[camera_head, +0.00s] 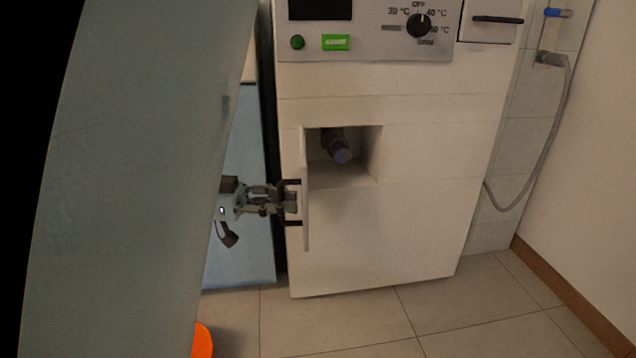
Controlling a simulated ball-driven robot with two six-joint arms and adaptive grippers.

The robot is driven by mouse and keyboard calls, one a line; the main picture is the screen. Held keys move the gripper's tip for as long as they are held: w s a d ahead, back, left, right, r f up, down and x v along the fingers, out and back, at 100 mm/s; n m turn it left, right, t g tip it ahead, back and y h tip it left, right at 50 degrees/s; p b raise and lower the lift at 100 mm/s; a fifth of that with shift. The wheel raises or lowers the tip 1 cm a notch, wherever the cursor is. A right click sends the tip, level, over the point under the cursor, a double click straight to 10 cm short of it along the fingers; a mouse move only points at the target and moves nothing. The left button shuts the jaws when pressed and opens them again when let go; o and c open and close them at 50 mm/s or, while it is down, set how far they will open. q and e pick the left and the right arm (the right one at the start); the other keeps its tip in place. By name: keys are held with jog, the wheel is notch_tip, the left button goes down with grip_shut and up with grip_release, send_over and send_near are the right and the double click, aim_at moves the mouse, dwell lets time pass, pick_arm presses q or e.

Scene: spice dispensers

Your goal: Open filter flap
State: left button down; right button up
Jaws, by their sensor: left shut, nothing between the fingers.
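The filter flap (306,205) is a thin white door on the front of the white washing machine (415,220). It is hinged at its left edge and stands swung out, seen nearly edge-on. The square opening (345,172) behind it is uncovered. A dark filter knob with a bluish end (341,152) shows inside. My left gripper (291,202) is shut, with its fingertips at the outer left side of the flap, by its dark handle (291,183). I cannot tell whether the fingertips touch the flap. My right gripper is not in view.
A large blue-grey surface (130,180) fills the left of the view. A wall with a brown skirting (570,285) bounds the right. A grey hose (553,130) hangs beside the machine. An orange object (203,342) lies low left. The tiled floor in front is clear.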

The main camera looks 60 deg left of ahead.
pick_arm(q)
jog(key=c, duration=2)
grip_release()
jog(key=shift+c, duration=0.2)
jog(key=o, duration=0.4)
jog(key=v, duration=1.2)
